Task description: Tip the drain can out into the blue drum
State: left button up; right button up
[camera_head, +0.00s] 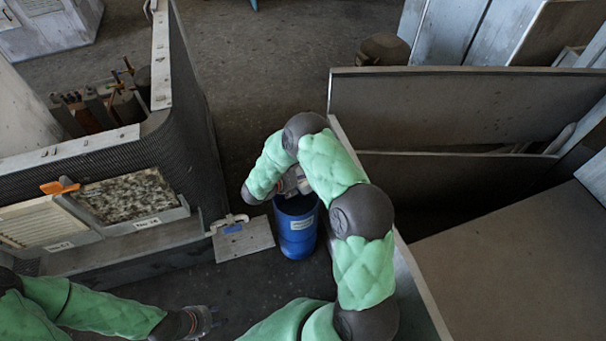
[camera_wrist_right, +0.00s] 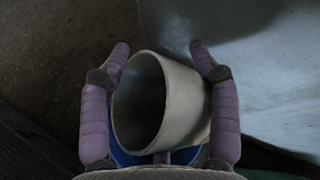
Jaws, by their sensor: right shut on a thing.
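The blue drum (camera_head: 297,232) stands on the floor near the middle of the head view, with a pale label on its side. A strip of its blue rim (camera_wrist_right: 125,157) shows below the can in the right wrist view. My right gripper (camera_wrist_right: 158,50) is shut on the drain can (camera_wrist_right: 185,100), a pale, round can, with a finger on each side. The can is tilted and its dark open mouth faces left in that view. In the head view my right arm and hand are over the drum and mostly hide the can. My left gripper (camera_head: 205,320) is low at the left, apart from everything; its finger gap is unclear.
A housing with mesh sides (camera_head: 190,120) and filter panels (camera_head: 130,198) stands at the left. A flat plate with a handle (camera_head: 243,240) lies left of the drum. Grey metal panels (camera_head: 450,105) wall the right side, close to my right arm. Open floor lies behind.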

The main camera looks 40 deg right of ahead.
notch_tip(320, 180, up, 2)
jog(key=shift+s+r+m+t, duration=0.1)
jog(key=shift+m+t, duration=0.8)
jog(key=shift+m, duration=0.1)
jog(key=r+m+t, duration=0.1)
jog(key=m, duration=0.1)
jog(key=s+r+m+t, duration=0.1)
jog(key=m+t, duration=0.1)
jog(key=shift+s+d+r, duration=0.15)
jog(key=shift+d+r, duration=0.05)
jog(key=shift+r, duration=0.15)
